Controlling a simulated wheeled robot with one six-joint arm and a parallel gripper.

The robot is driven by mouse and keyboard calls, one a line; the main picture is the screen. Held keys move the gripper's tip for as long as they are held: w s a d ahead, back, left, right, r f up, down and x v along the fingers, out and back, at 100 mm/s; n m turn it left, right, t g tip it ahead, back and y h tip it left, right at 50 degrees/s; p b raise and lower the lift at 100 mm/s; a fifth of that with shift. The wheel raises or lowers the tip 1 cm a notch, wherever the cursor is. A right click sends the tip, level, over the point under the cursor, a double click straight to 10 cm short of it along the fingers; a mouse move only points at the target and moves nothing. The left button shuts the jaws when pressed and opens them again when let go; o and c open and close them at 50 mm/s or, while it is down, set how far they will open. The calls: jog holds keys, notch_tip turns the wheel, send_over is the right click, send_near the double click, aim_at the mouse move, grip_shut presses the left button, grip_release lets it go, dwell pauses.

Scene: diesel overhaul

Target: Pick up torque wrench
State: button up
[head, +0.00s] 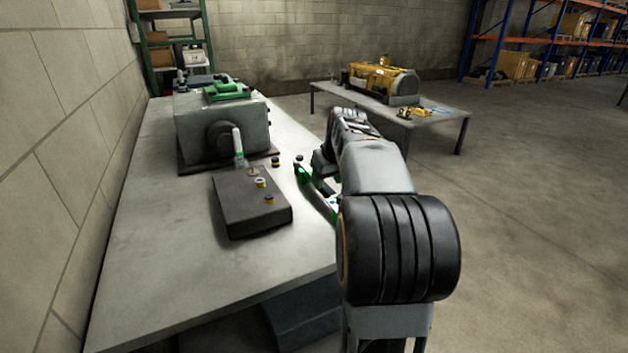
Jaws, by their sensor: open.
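A long, thin tool with green and black parts, which looks like the torque wrench (305,174), lies at the right edge of the near workbench. It runs from beside the dark block down toward my arm, which hides part of it. My gripper (323,168) is at the far end of my arm, over or close to the bench's right edge beside the tool. It is open, and its fingers are mostly hidden by the arm. I cannot tell whether they touch the tool.
The grey workbench (150,250) bears a dark block (245,212) with small parts on it and a grey engine housing (195,130) with green parts. A second table (440,123) holds a yellow engine (380,80). The bench's front left is clear. Open floor lies right.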

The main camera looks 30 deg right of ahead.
aim_at(325, 186)
jog(key=b+x, duration=0.1)
jog(key=x, duration=0.4)
jog(key=shift+c, duration=0.2)
grip_shut()
jog(key=shift+r, duration=0.15)
